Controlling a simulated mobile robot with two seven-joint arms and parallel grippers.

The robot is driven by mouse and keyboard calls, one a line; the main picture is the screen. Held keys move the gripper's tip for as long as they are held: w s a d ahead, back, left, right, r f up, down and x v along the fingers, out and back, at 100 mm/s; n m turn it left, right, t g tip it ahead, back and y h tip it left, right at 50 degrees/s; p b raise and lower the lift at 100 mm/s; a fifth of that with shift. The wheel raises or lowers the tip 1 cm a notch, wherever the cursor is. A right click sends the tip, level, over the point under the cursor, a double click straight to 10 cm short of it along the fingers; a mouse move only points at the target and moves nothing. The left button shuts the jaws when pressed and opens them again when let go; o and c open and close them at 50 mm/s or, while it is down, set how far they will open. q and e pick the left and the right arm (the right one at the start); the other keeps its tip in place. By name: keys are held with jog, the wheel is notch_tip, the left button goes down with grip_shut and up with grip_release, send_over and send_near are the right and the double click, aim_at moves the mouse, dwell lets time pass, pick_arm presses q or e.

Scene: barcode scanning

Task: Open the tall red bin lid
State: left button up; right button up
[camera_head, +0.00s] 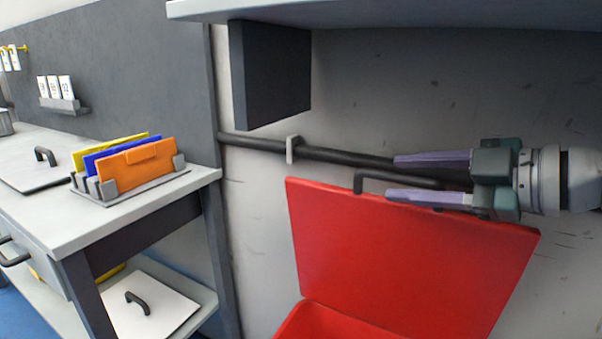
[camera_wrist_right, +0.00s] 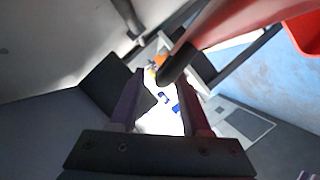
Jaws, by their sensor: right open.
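The red bin lid (camera_head: 400,255) stands raised, tilted back near the wall, above the red bin (camera_head: 325,322), whose upper part shows at the bottom edge of the head view. The lid's black handle (camera_head: 378,174) is at its top edge. My right gripper (camera_head: 394,178) comes in from the right, open, with its two purple fingers above and below the handle bar in the picture. In the right wrist view the lid (camera_wrist_right: 232,22) is at upper right, and a dark rounded bar (camera_wrist_right: 178,65), seemingly the handle, reaches between the fingers. My left gripper is not in view.
A dark pipe (camera_head: 345,156) runs along the wall behind the handle. A shelf with a dark block (camera_head: 270,75) hangs above. A workbench (camera_head: 130,205) with a rack of colored folders (camera_head: 138,164) stands at left. Open wall lies between bench and lid.

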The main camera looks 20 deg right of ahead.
jog(key=shift+x, duration=1.2)
grip_shut()
dwell(0.6)
